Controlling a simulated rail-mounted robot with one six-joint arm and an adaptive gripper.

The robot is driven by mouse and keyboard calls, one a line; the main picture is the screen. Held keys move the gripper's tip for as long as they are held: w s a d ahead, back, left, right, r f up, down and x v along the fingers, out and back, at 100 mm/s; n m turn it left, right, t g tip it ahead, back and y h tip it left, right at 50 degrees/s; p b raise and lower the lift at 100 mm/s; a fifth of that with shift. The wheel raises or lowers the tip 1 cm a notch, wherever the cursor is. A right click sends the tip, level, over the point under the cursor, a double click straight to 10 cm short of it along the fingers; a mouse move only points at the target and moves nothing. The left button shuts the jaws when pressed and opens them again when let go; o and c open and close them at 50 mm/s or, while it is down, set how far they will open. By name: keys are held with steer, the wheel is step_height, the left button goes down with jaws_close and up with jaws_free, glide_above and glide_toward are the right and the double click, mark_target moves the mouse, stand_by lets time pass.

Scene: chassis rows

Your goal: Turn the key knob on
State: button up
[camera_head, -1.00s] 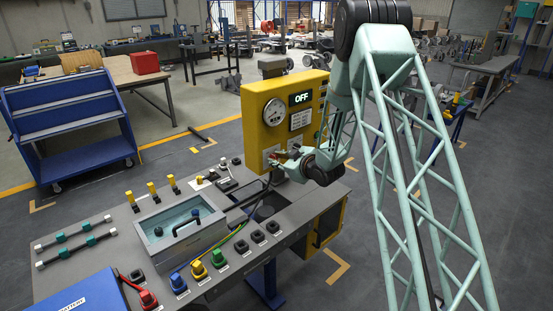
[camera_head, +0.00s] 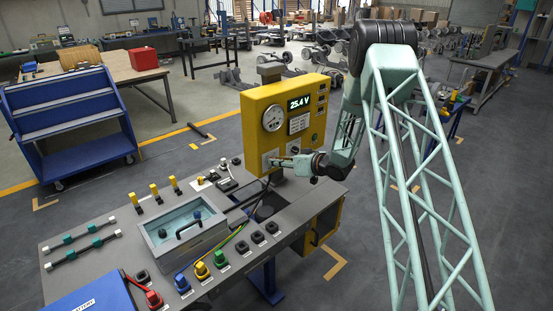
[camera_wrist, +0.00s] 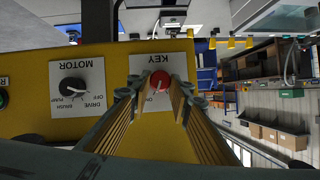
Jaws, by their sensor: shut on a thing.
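The yellow control panel (camera_head: 282,112) stands on the grey bench. Its display (camera_head: 300,102) reads "25.4 V". In the wrist view the red key knob (camera_wrist: 160,79) sits on a white plate marked "KEY", with a white pointer line; its exact angle is hard to tell. My gripper (camera_wrist: 157,92) has its fingers on both sides of the knob and is shut on it. In the head view my gripper (camera_head: 276,161) reaches the lower face of the panel from the right, and the knob is hidden or too small to make out there.
A black motor knob (camera_wrist: 73,88) on its own plate is left of the key in the wrist view. A clear-lidded box (camera_head: 183,230), coloured knobs and a blue battery box (camera_head: 88,292) are on the bench. A blue cart (camera_head: 68,125) stands behind left.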

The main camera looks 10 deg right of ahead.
steer(key=shift+d+m+y+p, duration=0.1)
steer(key=shift+m+y+p, duration=0.3)
steer(key=shift+m+p, duration=0.4)
steer(key=o, duration=0.9)
steer(key=shift+v, duration=5.95)
steer(key=shift+w+d+r, duration=0.15)
steer(key=shift+w, duration=0.05)
